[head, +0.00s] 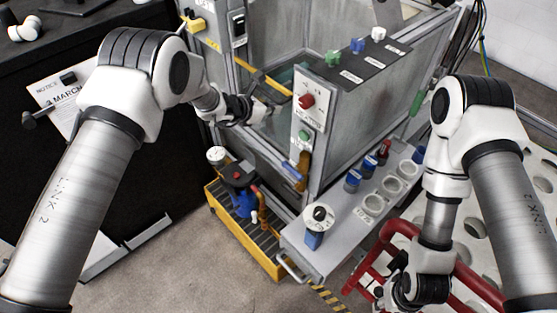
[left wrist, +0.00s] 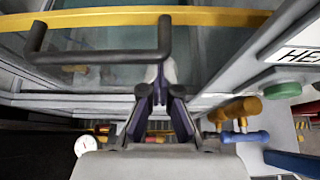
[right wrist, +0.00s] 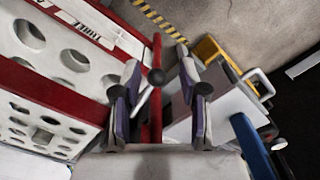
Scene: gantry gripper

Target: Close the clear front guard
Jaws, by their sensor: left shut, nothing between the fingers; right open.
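The clear front guard shows in the left wrist view (left wrist: 110,80) as a transparent pane with a yellow bar along it and a dark U-shaped handle (left wrist: 95,57). In the head view the yellow bar (head: 262,79) slopes across the cell's front opening. My left gripper (head: 268,112) is shut and empty at that opening. In the left wrist view its fingertips (left wrist: 159,78) are just below the handle's right end; I cannot tell whether they touch. My right gripper (right wrist: 158,72) is open, low at the right, with a red rail beyond its fingers.
A control panel with a red button (head: 306,101) stands right of the opening. A grey shelf (head: 335,232) with round holders juts out below it. A yellow tray (head: 262,256) with a blue pump (head: 243,200) sits on the floor. A red-framed cart (head: 467,277) is at the right.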

